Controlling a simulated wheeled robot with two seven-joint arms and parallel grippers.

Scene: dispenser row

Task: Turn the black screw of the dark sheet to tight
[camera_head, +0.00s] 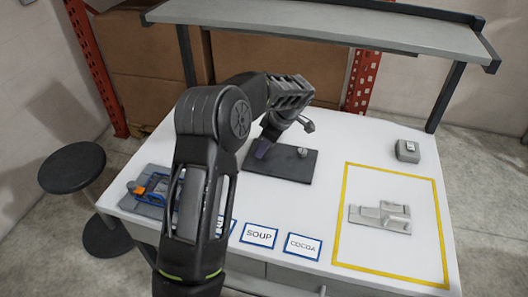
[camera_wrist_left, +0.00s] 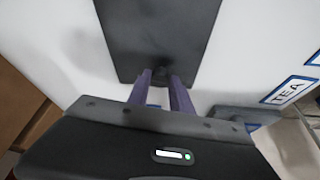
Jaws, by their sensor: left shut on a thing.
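The dark sheet (camera_head: 292,166) is a flat dark rectangle on the white table, and a small grey knob (camera_head: 303,152) shows on it. In the left wrist view the sheet (camera_wrist_left: 155,30) fills the upper middle. My left gripper (camera_head: 262,150) points down at the sheet's left part, and its purple fingers (camera_wrist_left: 162,76) are shut on a small dark thing at the sheet's near end. This looks like the black screw, mostly hidden between the fingertips. How far it is turned cannot be seen. My right gripper is not in view.
A yellow outline (camera_head: 342,220) holds a grey bracket-like part (camera_head: 380,216) at right. A small grey box (camera_head: 407,151) stands behind it. SOUP (camera_head: 258,235) and COCOA (camera_head: 303,246) cards line the front. A blue-and-orange item (camera_head: 155,186) lies at left. A shelf (camera_head: 330,22) overhangs the back.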

